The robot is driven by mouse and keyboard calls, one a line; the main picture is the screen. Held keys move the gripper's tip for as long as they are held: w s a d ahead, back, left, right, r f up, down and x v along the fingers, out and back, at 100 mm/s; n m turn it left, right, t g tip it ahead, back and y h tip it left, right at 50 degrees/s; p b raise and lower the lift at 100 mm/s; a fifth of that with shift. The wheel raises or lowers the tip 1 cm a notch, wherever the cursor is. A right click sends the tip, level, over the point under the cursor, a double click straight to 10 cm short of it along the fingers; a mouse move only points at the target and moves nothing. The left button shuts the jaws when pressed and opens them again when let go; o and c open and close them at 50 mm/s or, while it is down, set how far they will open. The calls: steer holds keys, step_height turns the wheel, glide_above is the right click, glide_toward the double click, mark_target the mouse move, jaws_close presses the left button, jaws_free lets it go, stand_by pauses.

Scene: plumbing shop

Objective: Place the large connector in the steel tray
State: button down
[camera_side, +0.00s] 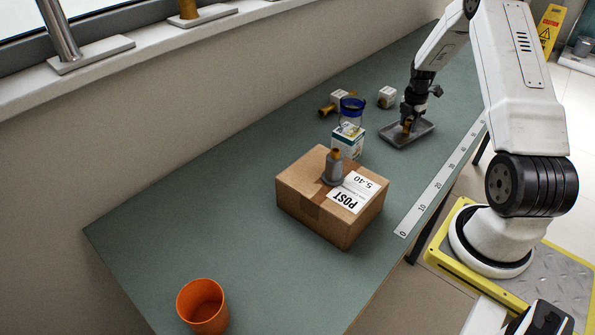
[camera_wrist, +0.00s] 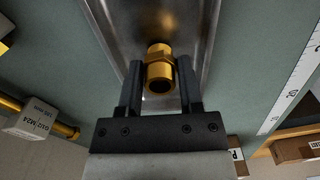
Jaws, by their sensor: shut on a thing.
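The large connector is a brass threaded fitting (camera_wrist: 160,69) with a hex middle, seen between my fingers in the wrist view. My gripper (camera_wrist: 160,82) is shut on it, one dark finger on each side. In the side view my gripper (camera_side: 408,126) points down over the steel tray (camera_side: 420,135), and a bit of the brass shows at its tips. The steel tray (camera_wrist: 204,25) also lies under the connector in the wrist view. Whether the connector touches the tray floor I cannot tell.
A cardboard box (camera_side: 306,206) carries a grey and brass part (camera_side: 334,172). Near the tray stand a small carton (camera_side: 348,141), a blue-rimmed cup (camera_side: 352,108), a white block (camera_side: 387,97) and a labelled brass fitting (camera_side: 330,107). An orange cup (camera_side: 203,306) stands at the near end.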

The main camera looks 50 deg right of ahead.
mark_target(409, 120)
steer(key=shift+f, duration=0.1)
steer(key=shift+c, duration=1.2)
jaws_free()
step_height(409, 120, up, 12)
